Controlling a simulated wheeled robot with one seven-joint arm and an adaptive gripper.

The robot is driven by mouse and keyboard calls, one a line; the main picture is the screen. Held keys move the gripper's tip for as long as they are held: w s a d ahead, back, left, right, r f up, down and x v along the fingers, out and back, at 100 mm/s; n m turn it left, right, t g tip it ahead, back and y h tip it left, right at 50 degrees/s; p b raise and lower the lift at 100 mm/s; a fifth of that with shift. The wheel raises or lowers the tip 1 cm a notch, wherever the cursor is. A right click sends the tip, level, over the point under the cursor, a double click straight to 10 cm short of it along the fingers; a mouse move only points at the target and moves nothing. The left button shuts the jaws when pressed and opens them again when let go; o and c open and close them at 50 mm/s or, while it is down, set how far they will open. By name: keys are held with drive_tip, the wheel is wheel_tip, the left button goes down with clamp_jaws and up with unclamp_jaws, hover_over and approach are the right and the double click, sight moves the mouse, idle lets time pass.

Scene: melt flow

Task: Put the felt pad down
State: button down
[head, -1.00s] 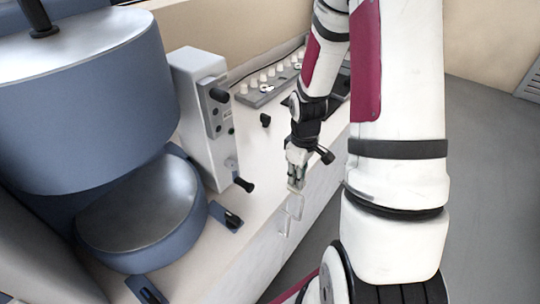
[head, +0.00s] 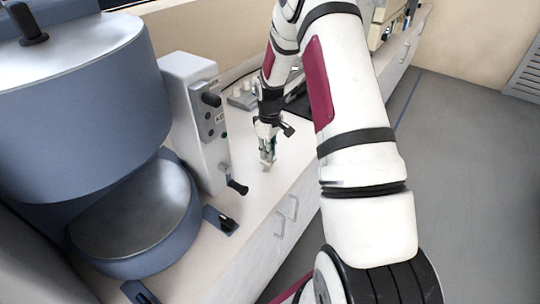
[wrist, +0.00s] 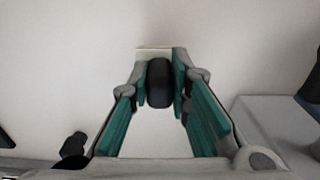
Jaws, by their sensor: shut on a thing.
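My gripper (wrist: 160,85) is shut on the felt pad (wrist: 155,50). In the wrist view a dark rounded part sits between the green-lined fingers, and a pale flat part shows just beyond the fingertips. In the head view my gripper (head: 267,156) points down at the pale counter top (head: 262,196), just right of the grey control box. Only a small pale tip of the pad shows there. I cannot tell whether the pad touches the counter.
A large blue cylindrical machine (head: 90,110) fills the far left. A row of pale knobs (head: 240,98) lies behind. The counter's front edge has handles (head: 286,215).

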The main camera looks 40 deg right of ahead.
drive_tip(key=shift+f, duration=0.9)
drive_tip(key=shift+f, duration=0.1)
drive_tip(key=c, duration=1.5)
unclamp_jaws()
